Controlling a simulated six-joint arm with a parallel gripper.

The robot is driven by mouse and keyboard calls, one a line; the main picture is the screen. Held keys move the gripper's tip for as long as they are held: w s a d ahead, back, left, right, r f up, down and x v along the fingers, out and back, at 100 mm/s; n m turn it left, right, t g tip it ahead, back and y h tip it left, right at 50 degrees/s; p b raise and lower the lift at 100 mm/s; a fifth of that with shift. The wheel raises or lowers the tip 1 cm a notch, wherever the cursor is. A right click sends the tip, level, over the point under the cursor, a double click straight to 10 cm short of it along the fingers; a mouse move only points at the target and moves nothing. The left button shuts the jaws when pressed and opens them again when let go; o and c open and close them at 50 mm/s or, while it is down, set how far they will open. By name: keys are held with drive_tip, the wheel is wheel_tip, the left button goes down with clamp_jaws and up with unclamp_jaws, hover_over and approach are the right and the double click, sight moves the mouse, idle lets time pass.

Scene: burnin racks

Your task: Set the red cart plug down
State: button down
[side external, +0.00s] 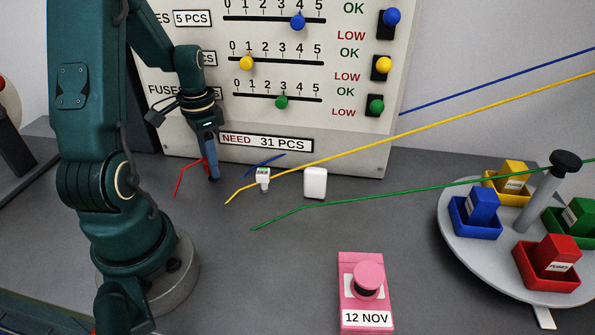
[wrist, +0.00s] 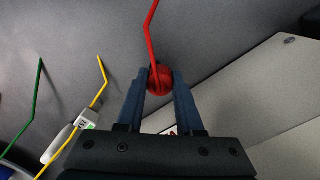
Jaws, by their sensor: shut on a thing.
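The red cart plug (wrist: 160,81) is a rounded red piece between the two fingertips of my gripper (wrist: 160,85) in the wrist view. A red cord (wrist: 151,38) runs up from it. In the side view my gripper (side external: 213,177) points down at the grey table near the board's foot, shut on the plug. The plug itself is mostly hidden there by the fingers. Its red cord (side external: 182,176) bends down to the left. I cannot tell whether the plug touches the table.
The board (side external: 345,130) with sliders stands behind. Yellow (side external: 245,187), blue (side external: 262,162) and green (side external: 300,208) cords lie to the right, near a small white labelled block (side external: 263,179) and a white box (side external: 315,183). A pink button box (side external: 365,290) and a round tray (side external: 480,262) stand farther right.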

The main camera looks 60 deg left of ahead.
drive_tip(key=shift+f, duration=0.15)
drive_tip(key=c, duration=0.6)
unclamp_jaws()
drive_tip(key=shift+o, duration=0.2)
wheel_tip(320, 180, up, 12)
drive_tip(key=s+d+r+t, duration=0.1)
drive_tip(key=d+t, duration=0.4)
drive_tip(key=d, duration=1.6)
drive_tip(key=shift+s+r+t, duration=0.3)
drive_tip(key=shift+s+r, duration=0.1)
drive_tip(key=shift+r, duration=0.3)
